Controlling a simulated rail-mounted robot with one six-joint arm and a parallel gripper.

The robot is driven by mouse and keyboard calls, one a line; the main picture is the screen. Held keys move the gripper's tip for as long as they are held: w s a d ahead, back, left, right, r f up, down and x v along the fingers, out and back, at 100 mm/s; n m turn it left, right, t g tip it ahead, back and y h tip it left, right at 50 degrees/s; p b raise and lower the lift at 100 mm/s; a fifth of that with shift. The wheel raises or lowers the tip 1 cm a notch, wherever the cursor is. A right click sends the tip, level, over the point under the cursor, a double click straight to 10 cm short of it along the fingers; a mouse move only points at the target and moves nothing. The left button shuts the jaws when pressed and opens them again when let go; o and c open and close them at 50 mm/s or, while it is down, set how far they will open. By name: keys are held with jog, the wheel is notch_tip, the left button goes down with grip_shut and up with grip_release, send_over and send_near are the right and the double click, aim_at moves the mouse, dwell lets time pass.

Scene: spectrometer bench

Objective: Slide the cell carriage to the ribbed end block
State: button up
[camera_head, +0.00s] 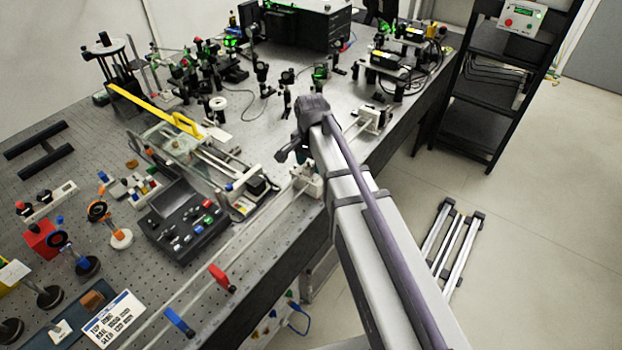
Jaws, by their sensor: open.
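A pale rail (247,236) runs along the bench's front edge, from the lower left up to the right, partly hidden by my arm. A small whitish block (309,184), which looks like the cell carriage, sits on it just below my gripper. My gripper (290,152) is open, at the end of my arm above the rail; its fingers are small and dark, and I cannot tell if they touch the block. A light metal block (374,119) stands at the rail's far right end, beyond my arm. Ribs are too small to make out, so I cannot confirm which end block is ribbed.
A red clip (222,278) and a blue clip (180,322) sit on the rail's near part. Optics crowd the bench behind.

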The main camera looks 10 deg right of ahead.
jog(key=shift+f, duration=0.8)
jog(key=shift+r, duration=0.15)
grip_shut()
jog(key=shift+w, duration=0.1)
